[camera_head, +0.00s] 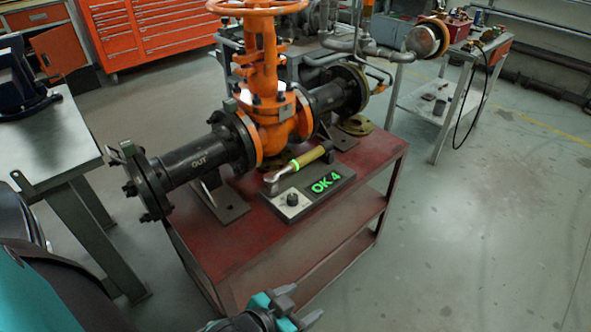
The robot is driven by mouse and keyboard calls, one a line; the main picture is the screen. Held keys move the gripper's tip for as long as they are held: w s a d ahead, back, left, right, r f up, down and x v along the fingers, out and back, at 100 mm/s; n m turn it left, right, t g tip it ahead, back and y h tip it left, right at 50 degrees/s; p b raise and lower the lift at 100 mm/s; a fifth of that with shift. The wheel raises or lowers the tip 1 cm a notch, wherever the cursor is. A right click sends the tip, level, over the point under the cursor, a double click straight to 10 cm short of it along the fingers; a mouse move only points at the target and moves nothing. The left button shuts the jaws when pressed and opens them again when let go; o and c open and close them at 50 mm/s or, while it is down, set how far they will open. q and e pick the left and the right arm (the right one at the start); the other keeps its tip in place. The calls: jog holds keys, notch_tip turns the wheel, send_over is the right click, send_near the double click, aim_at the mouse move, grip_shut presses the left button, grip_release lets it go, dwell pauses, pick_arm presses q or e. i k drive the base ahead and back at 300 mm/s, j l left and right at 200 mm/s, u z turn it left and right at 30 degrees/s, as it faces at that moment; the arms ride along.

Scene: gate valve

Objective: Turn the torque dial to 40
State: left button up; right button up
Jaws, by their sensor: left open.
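The torque dial (292,199) is a small dark round knob on the light panel at the left end of a dark tester box. The box's display (325,182) shows green characters reading "OK 4". The box sits on the red table (262,238), in front of the valve. My left gripper (298,305) is at the bottom edge of the picture, open and empty, in front of the table and apart from the dial. My right gripper is out of view.
The orange gate valve (265,95) with black flanged pipes stands behind the box on the red table. A grey workbench (50,135) is at the left. A grey cart (445,95) stands at the back right. The floor (480,240) at the right is clear.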

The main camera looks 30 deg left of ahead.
aim_at(293, 198)
jog(key=u, duration=0.95)
